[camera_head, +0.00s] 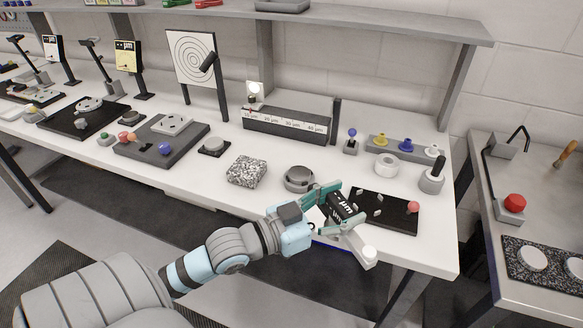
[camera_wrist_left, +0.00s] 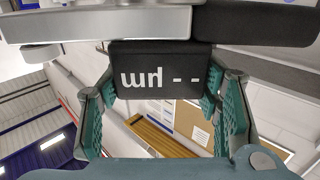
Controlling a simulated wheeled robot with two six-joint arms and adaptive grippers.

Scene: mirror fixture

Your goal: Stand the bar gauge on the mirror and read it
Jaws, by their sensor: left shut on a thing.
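My left gripper (camera_head: 338,209) is shut on the black readout box of the bar gauge (camera_head: 341,205), above the front edge of the bench. The readout shows "-- µm". A pale bar with a round white end (camera_head: 368,253) extends from it toward the front right. In the left wrist view the readout box (camera_wrist_left: 158,78) sits between the two green fingers, its text upside down, with the metal bar (camera_wrist_left: 110,22) across the top. A round grey dish-like part (camera_head: 299,177) stands just behind the gripper; I cannot tell whether it is the mirror. My right gripper is not in view.
A dark plate (camera_head: 400,220) with small clips and a red ball lies right of the gripper. A speckled block (camera_head: 246,171) stands left. A white ring (camera_head: 385,166) and a grey holder (camera_head: 432,178) stand behind. A side table (camera_head: 540,297) is at right.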

